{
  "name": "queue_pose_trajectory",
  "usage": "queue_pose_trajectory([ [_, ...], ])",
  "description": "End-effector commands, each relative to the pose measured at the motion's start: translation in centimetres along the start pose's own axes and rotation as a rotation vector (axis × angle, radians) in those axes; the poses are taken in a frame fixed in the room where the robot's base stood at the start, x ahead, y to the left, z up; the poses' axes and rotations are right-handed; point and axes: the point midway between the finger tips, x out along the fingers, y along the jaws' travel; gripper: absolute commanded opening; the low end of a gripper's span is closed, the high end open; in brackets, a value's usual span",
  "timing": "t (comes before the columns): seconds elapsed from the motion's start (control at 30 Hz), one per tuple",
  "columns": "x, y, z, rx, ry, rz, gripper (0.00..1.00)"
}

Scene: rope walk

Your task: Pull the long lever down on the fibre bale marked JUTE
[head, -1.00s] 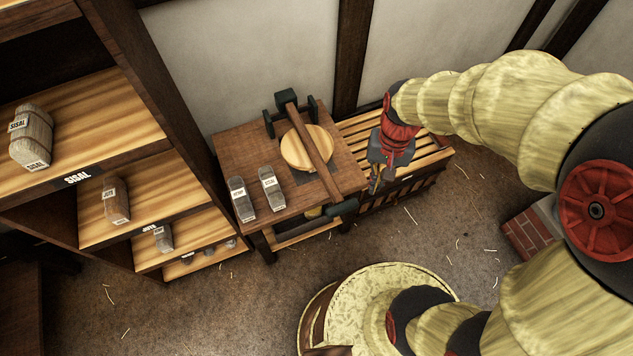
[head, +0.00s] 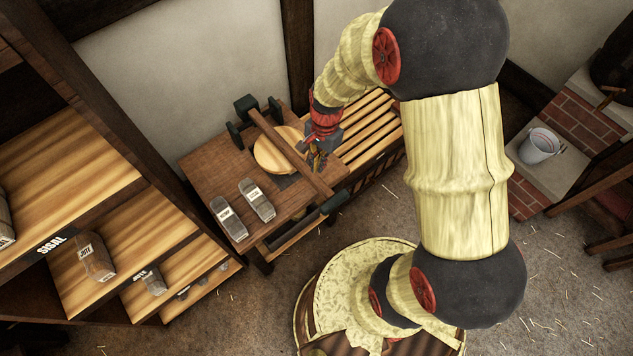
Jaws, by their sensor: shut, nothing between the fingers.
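The long lever (head: 290,152) is a brown wooden bar on a small wooden table (head: 205,165). It runs from dark brackets at the back wall, over a round pale wooden disc (head: 270,157), to a dark block end (head: 334,203) at the table's front right. Two grey bales with white labels, a left one (head: 228,220) and a right one (head: 258,201), lie on the table left of the lever; their labels are too small to read surely. My gripper (head: 318,163) is shut and empty, pointing down just right of the lever's middle. Whether it touches the lever I cannot tell.
A shelf rack at left holds bales; one (head: 97,262) appears marked JUTE, and an upper shelf edge reads SISAL. A slatted bench (head: 368,125) adjoins the table at right. A white bucket (head: 540,145) stands on a ledge at right. The floor before the table is open, with straw.

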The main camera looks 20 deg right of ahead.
Motion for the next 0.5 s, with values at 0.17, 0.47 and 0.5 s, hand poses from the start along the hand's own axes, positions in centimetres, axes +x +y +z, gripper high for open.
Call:
queue_pose_trajectory([
  [0.17, 0.2, 0.0, 0.0, -0.001, 0.0, 0.0, 0.0],
  [0.47, 2.8, 0.0, 0.0, -0.002, 0.0, 0.001, 0.0],
  [0.5, 3.2, 0.0, 0.0, -0.002, 0.0, 0.001, 0.0],
])
